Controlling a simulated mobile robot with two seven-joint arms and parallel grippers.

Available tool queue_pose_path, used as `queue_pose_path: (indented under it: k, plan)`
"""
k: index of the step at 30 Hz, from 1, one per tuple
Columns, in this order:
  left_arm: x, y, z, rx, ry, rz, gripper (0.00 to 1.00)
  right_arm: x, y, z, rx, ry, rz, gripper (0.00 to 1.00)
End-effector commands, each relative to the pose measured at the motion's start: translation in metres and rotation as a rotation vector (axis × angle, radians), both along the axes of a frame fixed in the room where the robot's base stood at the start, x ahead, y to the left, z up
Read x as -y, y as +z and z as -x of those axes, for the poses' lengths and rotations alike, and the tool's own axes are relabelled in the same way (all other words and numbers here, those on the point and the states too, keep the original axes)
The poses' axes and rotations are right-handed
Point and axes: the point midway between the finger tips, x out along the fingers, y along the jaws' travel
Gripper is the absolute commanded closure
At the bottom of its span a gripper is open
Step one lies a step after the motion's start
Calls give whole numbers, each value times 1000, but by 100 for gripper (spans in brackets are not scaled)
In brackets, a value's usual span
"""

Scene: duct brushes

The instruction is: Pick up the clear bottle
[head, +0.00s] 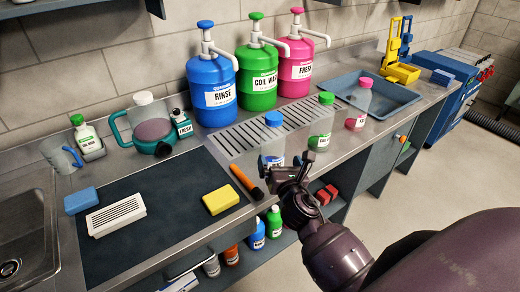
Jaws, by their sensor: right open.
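Three see-through bottles stand on the steel counter near its front edge: a blue-capped bottle (272,138), a green-capped bottle (321,122) and a pink-capped bottle (361,104). Each carries a label. My right gripper (276,168) is open at the lower front of the blue-capped bottle and hides part of it. I cannot tell whether the fingers touch it or are around it. The green-capped bottle is just right of the gripper. My left gripper is out of view.
Blue (211,89), green (257,80) and pink (296,68) pump jugs stand behind a drain grate (262,122). An orange-handled brush (245,181) lies left of my gripper. A dark mat (150,245) holds a yellow sponge (221,199). Small bottles sit on the shelf below.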

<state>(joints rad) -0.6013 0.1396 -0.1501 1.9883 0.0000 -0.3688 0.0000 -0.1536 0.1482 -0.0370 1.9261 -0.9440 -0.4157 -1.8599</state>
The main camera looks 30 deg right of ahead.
Motion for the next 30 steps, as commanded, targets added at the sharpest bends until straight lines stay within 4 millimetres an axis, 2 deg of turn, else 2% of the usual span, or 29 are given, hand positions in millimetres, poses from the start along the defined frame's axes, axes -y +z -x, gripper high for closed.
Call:
queue_pose_path:
  k: [3,9,18,26,30]
  plan:
    - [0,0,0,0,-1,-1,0,1,0,0,-43,-4,133,0]
    - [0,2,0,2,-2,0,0,2,0,-3,-72,-4,221,0]
    - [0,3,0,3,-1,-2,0,15,1,-41,-71,-2,222,0]
    - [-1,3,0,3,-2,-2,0,21,1,-56,-71,-4,220,0]
    - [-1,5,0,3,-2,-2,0,29,2,-72,-71,-4,219,0]
